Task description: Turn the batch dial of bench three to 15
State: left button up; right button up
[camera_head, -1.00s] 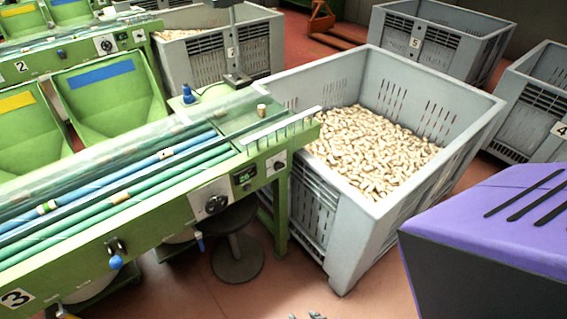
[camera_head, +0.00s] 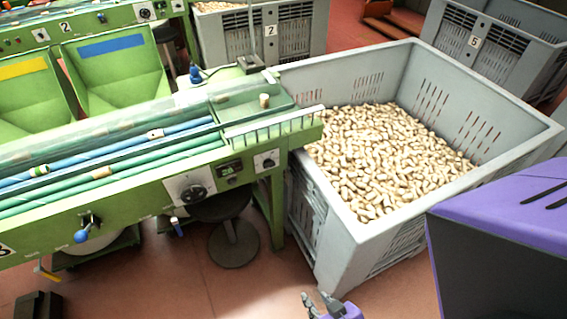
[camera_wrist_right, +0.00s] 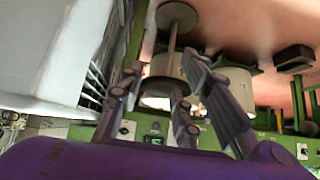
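Bench three (camera_head: 130,210) is the green bench at left; its number plate is cut off by the left edge. Its front carries a large black dial on a white plate (camera_head: 190,190), a small lit display (camera_head: 229,169) and a smaller dial on a white plate (camera_head: 267,161). The display digits and dial markings are too small to read surely. My right gripper (camera_head: 322,303) is at the bottom edge, low in front of the bin and apart from the bench. In the right wrist view, its fingers (camera_wrist_right: 168,85) are spread and empty, with a white-plated dial (camera_wrist_right: 126,130) beyond. My left gripper is out of view.
A grey bin (camera_head: 345,235) full of corks stands right of the bench's end. A round-based stool (camera_head: 233,243) stands under the bench. Red floor (camera_head: 180,285) is clear in front; a dark block (camera_head: 37,305) lies at lower left.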

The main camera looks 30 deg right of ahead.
aim_at(268, 163)
jog(key=l, duration=1.15)
jog(key=k+l, duration=0.15)
jog(key=l, duration=1)
jog(key=i+u, duration=0.05)
